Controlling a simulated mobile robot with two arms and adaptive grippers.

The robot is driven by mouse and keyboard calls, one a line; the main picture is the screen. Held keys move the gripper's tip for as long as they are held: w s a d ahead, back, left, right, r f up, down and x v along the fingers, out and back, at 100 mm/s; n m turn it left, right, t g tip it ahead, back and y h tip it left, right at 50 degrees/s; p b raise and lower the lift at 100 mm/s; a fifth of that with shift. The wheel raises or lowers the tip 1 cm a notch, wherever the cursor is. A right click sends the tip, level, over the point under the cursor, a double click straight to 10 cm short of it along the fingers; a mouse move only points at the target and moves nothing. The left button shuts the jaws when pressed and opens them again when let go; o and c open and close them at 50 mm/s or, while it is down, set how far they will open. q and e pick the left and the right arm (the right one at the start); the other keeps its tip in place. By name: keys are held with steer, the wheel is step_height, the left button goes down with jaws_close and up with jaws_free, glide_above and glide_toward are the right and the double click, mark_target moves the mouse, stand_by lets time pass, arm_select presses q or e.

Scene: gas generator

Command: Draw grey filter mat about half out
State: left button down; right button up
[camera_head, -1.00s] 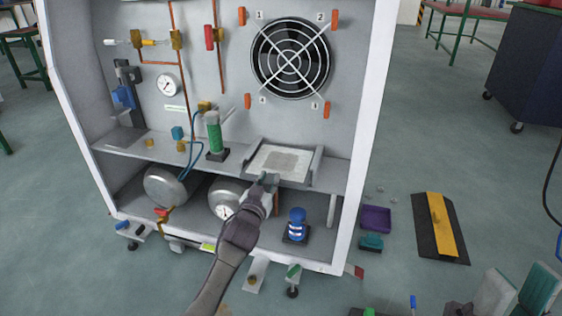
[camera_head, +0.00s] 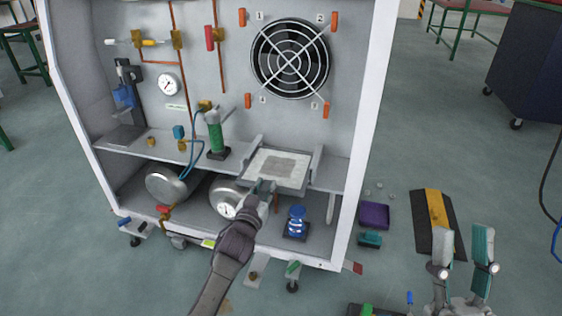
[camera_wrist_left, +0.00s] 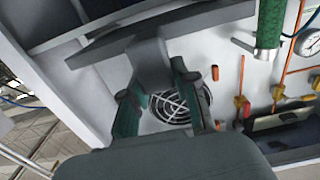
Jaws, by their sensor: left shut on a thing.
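The grey filter mat (camera_head: 278,162) lies in a slot with raised side rails on the shelf, below the fan. It has a pale border and a darker middle, and its front part sticks out past the shelf edge. My left gripper (camera_head: 264,186) is shut on the mat's front edge. In the left wrist view, the fingers (camera_wrist_left: 157,82) close on a grey tab below a long grey front bar (camera_wrist_left: 170,26). The fingertips hide part of the tab. My right gripper (camera_head: 463,245) is open and empty at the lower right, away from the cabinet.
A green cylinder (camera_head: 216,136) stands left of the mat. Below the shelf are round tanks (camera_head: 171,184) and a blue-topped part (camera_head: 297,219). A purple tray (camera_head: 374,215) and a black-and-yellow ramp (camera_head: 437,221) lie on the floor at right.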

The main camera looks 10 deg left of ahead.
arm_select(q)
steer(key=shift+s+p, duration=0.5)
steer(key=shift+s, duration=0.35)
steer(key=shift+s+p, duration=0.55)
steer(key=shift+s, duration=0.25)
steer(key=shift+s+a+p, duration=0.1)
steer(key=shift+s+p, duration=0.2)
steer(key=shift+s, duration=0.75)
arm_select(e)
steer(key=w+f+g+h, duration=0.3)
steer(key=w+f+g, duration=0.3)
steer(key=f+g, duration=0.2)
step_height(320, 180, down, 3)
steer(key=shift+w+r+g, duration=0.1)
steer(key=shift+w+g, duration=0.2)
steer(key=shift+w, duration=0.1)
arm_select(q)
steer(key=shift+p, duration=0.35)
arm_select(e)
steer(key=shift+a, duration=0.1)
arm_select(q)
steer(key=c, duration=0.8)
jaws_free()
arm_select(e)
steer(key=shift+f+g+h, duration=0.3)
steer(key=shift+f+g, duration=0.2)
steer(key=shift+f, duration=0.35)
